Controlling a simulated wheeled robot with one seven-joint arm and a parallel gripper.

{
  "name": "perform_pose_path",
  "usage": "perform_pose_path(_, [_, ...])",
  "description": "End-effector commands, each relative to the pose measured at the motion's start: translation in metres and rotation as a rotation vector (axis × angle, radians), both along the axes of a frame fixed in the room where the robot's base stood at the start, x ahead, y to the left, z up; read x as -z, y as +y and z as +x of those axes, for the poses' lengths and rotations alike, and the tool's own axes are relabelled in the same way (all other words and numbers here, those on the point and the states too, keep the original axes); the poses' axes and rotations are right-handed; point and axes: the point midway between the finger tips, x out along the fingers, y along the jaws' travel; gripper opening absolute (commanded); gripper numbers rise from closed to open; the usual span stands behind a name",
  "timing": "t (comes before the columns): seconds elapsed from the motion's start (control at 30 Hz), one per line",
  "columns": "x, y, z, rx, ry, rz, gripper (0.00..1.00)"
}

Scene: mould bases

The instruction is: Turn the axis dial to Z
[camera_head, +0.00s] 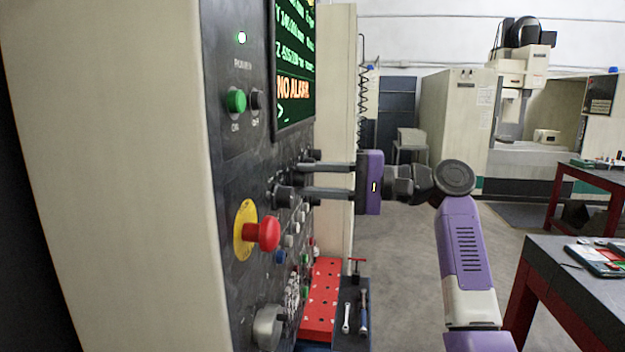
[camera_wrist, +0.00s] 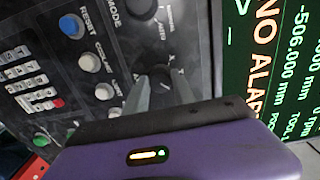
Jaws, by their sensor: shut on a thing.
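The axis dial (camera_wrist: 160,76) is a dark round knob on the black control panel, seen near the middle of the wrist view. My gripper (camera_wrist: 160,92) has one grey finger on each side of it and is shut on it. Small letters stand around the dial, but I cannot tell clearly which one it points to. In the head view my gripper (camera_head: 303,180) reaches left to the panel with its two dark fingers, and the dial is hard to make out between the fingertips.
A red emergency button (camera_head: 264,234) on a yellow ring sticks out below my gripper. The mode dial (camera_wrist: 141,7) is close by. A screen (camera_head: 294,60) reads NO ALARM. A red perforated plate (camera_head: 322,300) lies below. The floor to the right is clear up to a table (camera_head: 570,262).

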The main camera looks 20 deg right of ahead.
Motion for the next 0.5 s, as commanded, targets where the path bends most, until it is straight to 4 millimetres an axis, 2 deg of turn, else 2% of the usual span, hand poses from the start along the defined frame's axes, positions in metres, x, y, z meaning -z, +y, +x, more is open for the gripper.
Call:
perform_pose_path(0.17, [0.0007,-0.0018,0.0009,0.005,0.001,0.000,0.00])
perform_pose_path(0.2, [0.0007,-0.0018,0.0009,0.005,0.001,0.000,0.33])
perform_pose_path(0.3, [0.0006,-0.0015,0.0008,0.005,0.001,0.000,0.52])
perform_pose_path(0.5, [0.0003,-0.0007,0.0005,0.002,0.000,0.000,0.53])
